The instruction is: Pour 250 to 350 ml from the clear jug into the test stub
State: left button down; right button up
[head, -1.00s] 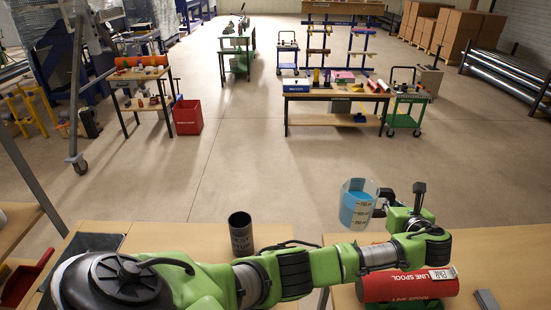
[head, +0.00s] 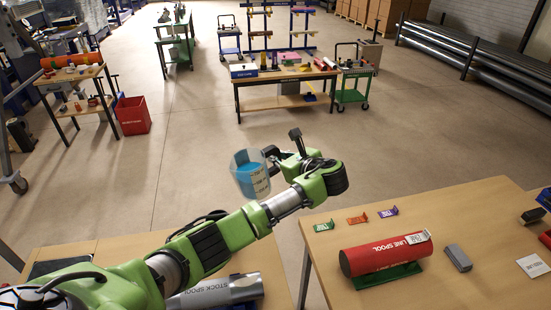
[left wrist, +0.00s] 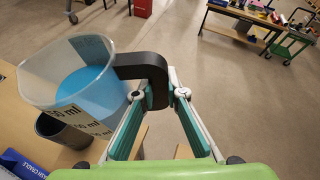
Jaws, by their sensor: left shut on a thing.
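The clear jug (head: 249,178) holds blue liquid and hangs in the air beyond the benches in the head view. My left gripper (head: 279,160) is shut on its black handle, on the jug's right side. In the left wrist view the jug (left wrist: 48,76) is at the left, and the left gripper (left wrist: 165,94) has the handle between its fingers. The jug looks slightly leaned in the head view; no liquid is seen leaving it. A dark open cylinder, apparently the test stub (left wrist: 57,131), stands below and partly behind the jug. The stub is not visible in the head view. My right gripper is out of view.
A grey stock spool (head: 215,291) lies on the left bench, partly behind my arm. The right bench (head: 320,238) carries a red line spool (head: 375,256), a grey block (head: 458,258) and small coloured brackets. A gap separates the benches. Open floor lies beyond.

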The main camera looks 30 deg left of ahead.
aim_at(259, 157)
pick_arm(q)
jog(key=shift+s+a+r+n+t, duration=0.15)
jog(key=shift+s+a+n+t, duration=0.15)
jog(key=shift+n+t, duration=0.1)
jog(key=shift+s+a+f+n+t+h, duration=0.15)
jog(key=shift+s+a+f+n+t, duration=0.1)
jog(key=shift+s+f+n+t, duration=0.15)
jog(key=shift+s+a+f+n+t+h, duration=0.15)
jog(key=shift+s+a+f+n+t, duration=0.1)
jog(key=shift+s+n, duration=0.25)
jog(key=shift+s+a+r+n, duration=0.25)
jog(key=shift+s+r+n, duration=0.1)
jog(key=shift+r+n, duration=0.1)
jog(key=b, duration=0.1)
jog(key=s+n+t+b, duration=0.1)
jog(key=b, duration=0.1)
jog(key=shift+s+a+r, duration=0.15)
jog(key=shift+s+a, duration=0.1)
jog(key=shift+a, duration=0.05)
jog(key=shift+r, duration=0.5)
jog(key=shift+s+r+p, duration=0.1)
jog(key=shift+r+p, duration=0.05)
jog(key=shift+p, duration=0.45)
jog(key=shift+s+r+n, duration=0.1)
jog(key=shift+n, duration=0.15)
